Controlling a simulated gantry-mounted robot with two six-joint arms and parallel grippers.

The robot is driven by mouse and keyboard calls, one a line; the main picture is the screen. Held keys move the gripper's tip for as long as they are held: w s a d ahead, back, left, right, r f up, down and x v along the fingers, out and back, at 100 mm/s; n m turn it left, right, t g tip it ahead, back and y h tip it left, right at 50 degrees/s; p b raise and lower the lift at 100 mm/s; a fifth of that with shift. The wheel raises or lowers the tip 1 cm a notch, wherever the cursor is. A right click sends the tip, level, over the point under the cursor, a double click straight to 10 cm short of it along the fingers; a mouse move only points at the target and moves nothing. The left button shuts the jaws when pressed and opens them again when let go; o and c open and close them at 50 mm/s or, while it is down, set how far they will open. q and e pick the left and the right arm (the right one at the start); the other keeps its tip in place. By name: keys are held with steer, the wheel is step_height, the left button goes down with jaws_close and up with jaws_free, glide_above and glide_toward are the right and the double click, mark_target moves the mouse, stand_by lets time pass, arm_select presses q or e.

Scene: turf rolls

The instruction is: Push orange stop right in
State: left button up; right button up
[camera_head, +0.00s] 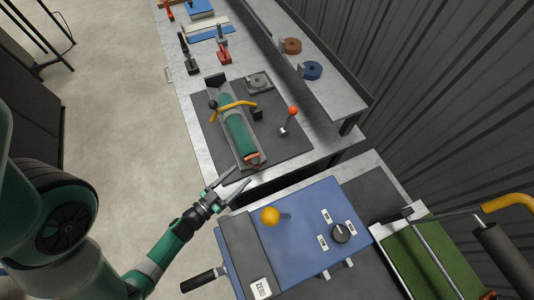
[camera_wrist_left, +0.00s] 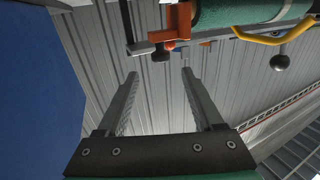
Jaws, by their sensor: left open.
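The orange stop (camera_head: 252,157) sits at the near end of the green roll (camera_head: 238,128), which lies in a grey cradle on the dark mat. In the left wrist view the orange stop (camera_wrist_left: 182,28) is a bracket at the top, beside the end of the green roll (camera_wrist_left: 245,10). My left gripper (camera_head: 241,174) is open and empty, just short of the stop at the bench's near edge. In the left wrist view its fingers (camera_wrist_left: 160,73) point towards the stop with a gap between. I cannot tell whether the stop is fully in. My right gripper is not in view.
A yellow bar (camera_head: 237,105) crosses over the roll. An orange-knobbed lever (camera_head: 288,122) stands to its right. A blue panel (camera_head: 300,215) with a yellow knob (camera_head: 270,216) lies close to my left gripper. Green turf (camera_head: 415,265) lies at the lower right.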

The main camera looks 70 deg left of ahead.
mark_target(254, 163)
arm_select(q)
steer(key=b+x, duration=0.1)
steer(key=x, duration=1)
steer(key=shift+w+a+b, duration=0.2)
steer(key=shift+w+b, duration=0.15)
jaws_close()
stand_by(0.8)
